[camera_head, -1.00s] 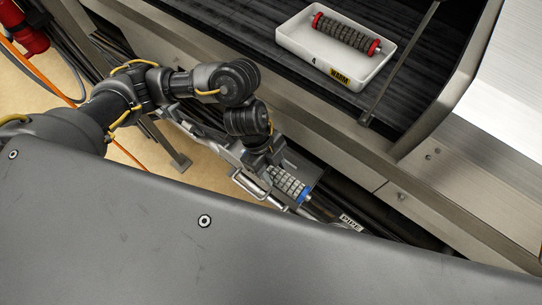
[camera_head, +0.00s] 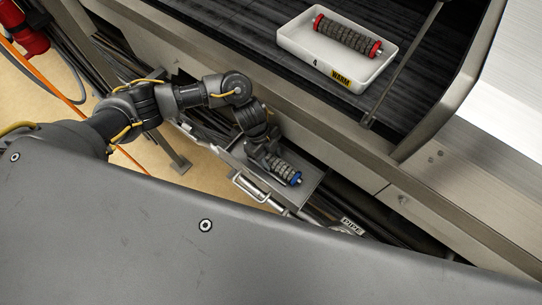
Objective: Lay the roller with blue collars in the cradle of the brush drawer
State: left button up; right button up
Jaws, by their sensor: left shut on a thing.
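The roller with blue collars (camera_head: 281,168) is grey and segmented, and its blue collar shows at the lower right end. My left gripper (camera_head: 268,157) is shut on its upper left part, and the fingers hide that end. The roller is over the brush drawer (camera_head: 308,182), an open metal drawer with a bar handle at its front. I cannot tell whether the roller touches the cradle, which is hidden beneath it. My right gripper is not in view.
A white tray (camera_head: 302,42) marked WARM holds a roller with red collars (camera_head: 347,35) on the dark belt. A thin metal rod (camera_head: 402,65) stands right of the tray.

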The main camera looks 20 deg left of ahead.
pick_arm(q)
jog(key=shift+f, duration=0.15)
jog(key=o, duration=1.2)
jog(key=v, duration=1.2)
jog(key=shift+a, duration=0.1)
